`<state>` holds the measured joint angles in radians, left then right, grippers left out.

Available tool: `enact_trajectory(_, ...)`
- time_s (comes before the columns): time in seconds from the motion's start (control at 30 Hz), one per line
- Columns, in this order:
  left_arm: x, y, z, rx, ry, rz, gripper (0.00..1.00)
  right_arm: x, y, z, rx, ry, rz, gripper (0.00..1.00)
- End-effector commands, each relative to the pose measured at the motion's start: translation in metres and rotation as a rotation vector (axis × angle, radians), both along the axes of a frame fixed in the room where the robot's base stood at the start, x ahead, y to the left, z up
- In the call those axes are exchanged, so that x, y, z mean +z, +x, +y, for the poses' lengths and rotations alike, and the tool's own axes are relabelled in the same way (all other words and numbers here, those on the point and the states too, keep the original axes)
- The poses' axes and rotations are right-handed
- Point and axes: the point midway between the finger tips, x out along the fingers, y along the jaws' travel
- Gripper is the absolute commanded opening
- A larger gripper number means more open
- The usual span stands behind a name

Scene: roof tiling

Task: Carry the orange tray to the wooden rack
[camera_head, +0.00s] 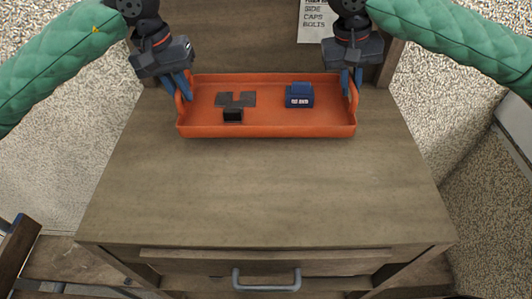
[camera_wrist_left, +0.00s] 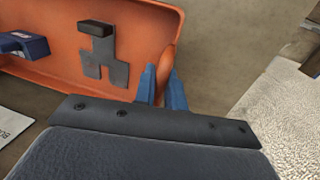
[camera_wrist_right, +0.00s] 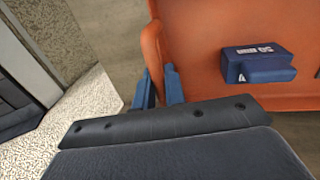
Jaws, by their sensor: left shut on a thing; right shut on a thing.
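The orange tray (camera_head: 265,131) is at the far part of the wooden workbench top, with a dark grey flat piece (camera_head: 236,99), a small black block (camera_head: 233,116) and a blue box (camera_head: 299,97) in it. I cannot tell whether it touches the bench. My left gripper (camera_head: 182,88) is shut on the tray's left end handle; its blue fingers (camera_wrist_left: 162,88) show at that end in the left wrist view. My right gripper (camera_head: 349,82) is shut on the right end handle; its blue fingers (camera_wrist_right: 160,88) show in the right wrist view. No wooden rack is clearly identifiable.
The workbench top (camera_head: 265,190) is bare in front of the tray. Below its front edge is a drawer with a grey handle (camera_head: 266,280). A wooden back panel with a paper sign (camera_head: 314,22) rises behind. Wooden parts (camera_head: 18,245) stand at lower left.

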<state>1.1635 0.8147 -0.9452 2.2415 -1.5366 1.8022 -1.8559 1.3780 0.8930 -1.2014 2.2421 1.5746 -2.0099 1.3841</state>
Motion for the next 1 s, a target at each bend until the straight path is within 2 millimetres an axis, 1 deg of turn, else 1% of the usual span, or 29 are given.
enact_trajectory(0.47,-0.001,0.000,0.001,0.002,0.002,-0.001,0.00,-0.001,0.000,-0.001,-0.002,-0.002,0.000,0.00)
enact_trajectory(0.67,-0.007,0.000,0.001,0.002,0.002,-0.001,0.00,-0.007,0.000,-0.001,-0.002,-0.002,0.000,0.00)
enact_trajectory(1.0,-0.021,0.000,0.001,0.002,0.002,-0.001,0.00,-0.021,0.000,-0.001,-0.002,-0.002,0.000,0.00)
